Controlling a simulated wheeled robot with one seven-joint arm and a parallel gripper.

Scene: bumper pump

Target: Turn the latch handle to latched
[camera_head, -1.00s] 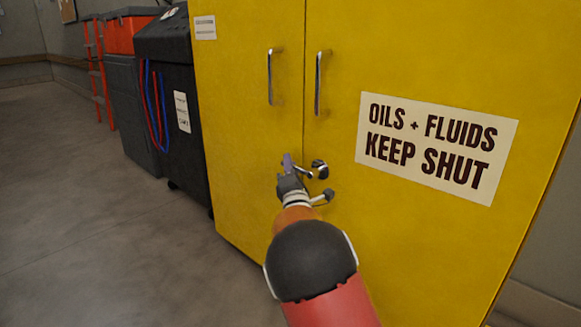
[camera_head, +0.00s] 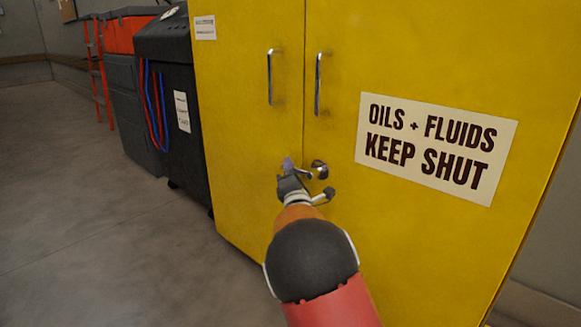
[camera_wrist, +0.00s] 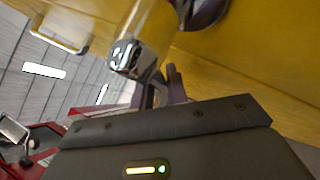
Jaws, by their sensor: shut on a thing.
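The latch handle (camera_head: 303,174) is a short metal lever on a dark round boss, low on the yellow cabinet by the door seam. It points left from the boss, its outer end dipping slightly. My gripper (camera_head: 288,165) is at its outer end, shut on it. In the wrist view the shiny lever end (camera_wrist: 138,45) is large and close, beside the purple-grey fingers of my gripper (camera_wrist: 163,86). The exact contact between fingers and lever is partly hidden.
The yellow cabinet (camera_head: 250,130) has two upright bar handles, left (camera_head: 270,77) and right (camera_head: 318,84), above the latch. A sign (camera_head: 435,148) is on the right door. A dark cart (camera_head: 178,100) with red and blue hoses stands left. Floor at left is clear.

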